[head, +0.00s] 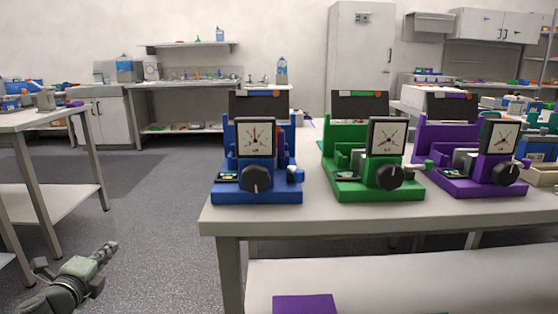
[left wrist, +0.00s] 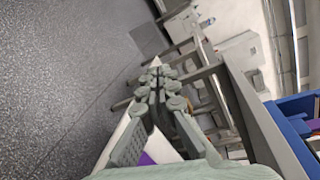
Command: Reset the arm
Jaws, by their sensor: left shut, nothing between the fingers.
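My left gripper (head: 104,252) is low at the left in the head view, over the floor and left of the near table. It is shut and empty, and also shows in the left wrist view (left wrist: 155,72). Three battery cyclers with dials and black knobs stand on the table: a blue one (head: 256,194), a green one (head: 372,189) and a purple one (head: 470,185). The left gripper is well apart from them. My right gripper is in neither view.
The near table (head: 330,213) has its left edge to the right of my left gripper, and a purple object (head: 305,304) lies on its lower shelf. Another table (head: 35,118) stands at the left. The grey floor (head: 150,215) between them is clear.

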